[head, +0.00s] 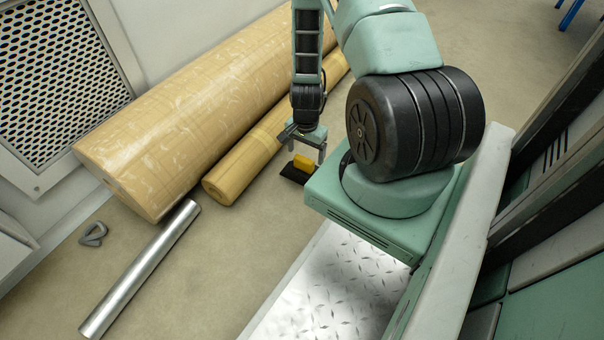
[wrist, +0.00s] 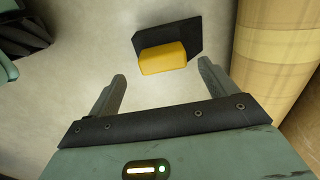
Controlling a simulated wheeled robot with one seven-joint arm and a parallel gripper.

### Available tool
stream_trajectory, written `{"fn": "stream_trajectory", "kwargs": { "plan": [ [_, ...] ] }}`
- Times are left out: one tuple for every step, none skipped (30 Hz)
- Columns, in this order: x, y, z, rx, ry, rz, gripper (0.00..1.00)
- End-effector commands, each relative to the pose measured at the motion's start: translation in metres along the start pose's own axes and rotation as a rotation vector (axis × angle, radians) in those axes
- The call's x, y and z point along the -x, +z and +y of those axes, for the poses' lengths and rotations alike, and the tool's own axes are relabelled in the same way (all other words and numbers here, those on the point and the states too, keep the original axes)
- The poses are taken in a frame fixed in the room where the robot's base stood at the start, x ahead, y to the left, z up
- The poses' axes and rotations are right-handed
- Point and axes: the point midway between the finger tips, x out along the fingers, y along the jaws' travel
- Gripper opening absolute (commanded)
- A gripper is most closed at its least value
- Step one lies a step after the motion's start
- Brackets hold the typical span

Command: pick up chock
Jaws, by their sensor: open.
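The chock looks like a yellow block (wrist: 163,58) on a black base (wrist: 183,35), resting on the floor in the wrist view. In the head view its yellow part (head: 303,162) and black part (head: 294,174) show just below my gripper (head: 305,150). In the wrist view my gripper (wrist: 162,85) is open, with its fingertips apart and nothing between them. The chock lies just past the fingertips, roughly centred between them. The two do not seem to touch, though the exact height gap is hard to tell.
A thin tan roll (head: 233,172) lies close to the chock, also at the right of the wrist view (wrist: 272,60). A thick roll (head: 150,150) lies behind it. A silver tube (head: 140,270) and a grey shackle-like piece (head: 93,234) lie on the floor at left.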

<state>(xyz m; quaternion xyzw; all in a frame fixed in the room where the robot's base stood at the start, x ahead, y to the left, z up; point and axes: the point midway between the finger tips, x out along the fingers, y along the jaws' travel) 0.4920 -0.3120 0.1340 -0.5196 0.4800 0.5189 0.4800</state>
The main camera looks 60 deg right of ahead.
Motion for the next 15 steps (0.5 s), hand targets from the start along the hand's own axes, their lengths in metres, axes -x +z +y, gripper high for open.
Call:
{"fn": "stream_trajectory", "kwargs": {
  "plan": [
    [-0.003, 0.000, 0.000, 0.000, 0.000, 0.000, 0.85],
    [-0.005, 0.001, -0.001, 0.000, 0.000, 0.000, 0.85],
    [-0.009, 0.001, -0.001, 0.001, 0.000, 0.000, 0.85],
    [-0.012, 0.001, -0.001, 0.001, 0.000, 0.000, 0.85],
    [-0.015, 0.001, -0.002, 0.001, 0.000, -0.001, 0.85],
    [-0.020, 0.002, -0.002, 0.001, 0.000, -0.001, 0.85],
    [-0.024, 0.002, -0.003, 0.001, 0.000, -0.001, 0.85],
    [-0.027, 0.002, -0.003, 0.001, 0.000, -0.001, 0.85],
    [-0.032, 0.002, -0.004, 0.001, 0.000, -0.001, 0.85],
    [-0.035, 0.003, -0.004, 0.001, 0.000, -0.001, 0.85],
    [-0.040, 0.003, -0.004, 0.000, 0.001, -0.001, 0.85],
    [-0.045, 0.003, -0.004, 0.000, 0.001, -0.001, 0.85],
    [-0.048, 0.003, -0.004, 0.000, 0.001, -0.001, 0.85],
    [-0.050, 0.003, -0.004, 0.000, 0.001, -0.001, 0.85],
    [-0.051, 0.003, -0.004, 0.000, 0.000, -0.001, 0.85]
  ]
}}
